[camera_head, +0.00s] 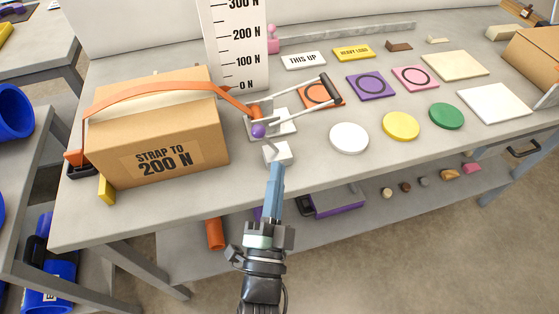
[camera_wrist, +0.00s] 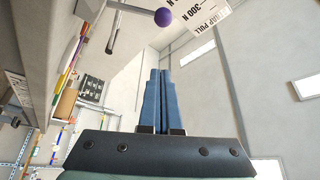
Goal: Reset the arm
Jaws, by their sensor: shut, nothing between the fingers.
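My gripper (camera_head: 277,168) has long blue fingers, shut and empty. In the head view it stands in front of the bench, with its tips by a small pale block (camera_head: 284,156) at the bench's front edge. I cannot tell whether they touch. In the wrist view the blue fingers (camera_wrist: 161,72) lie side by side and point up toward a wall, with nothing between them. A strap tensioner with a purple ball (camera_head: 258,131) sits just beyond the fingertips, and the purple ball also shows in the wrist view (camera_wrist: 163,17).
A cardboard box (camera_head: 195,120) with an orange strap (camera_head: 150,91) stands on the bench at left. A force scale board (camera_head: 235,50) stands behind. Coloured discs and square pads, including a white disc (camera_head: 349,138), lie to the right. A lower shelf holds a purple-edged tray (camera_head: 338,203).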

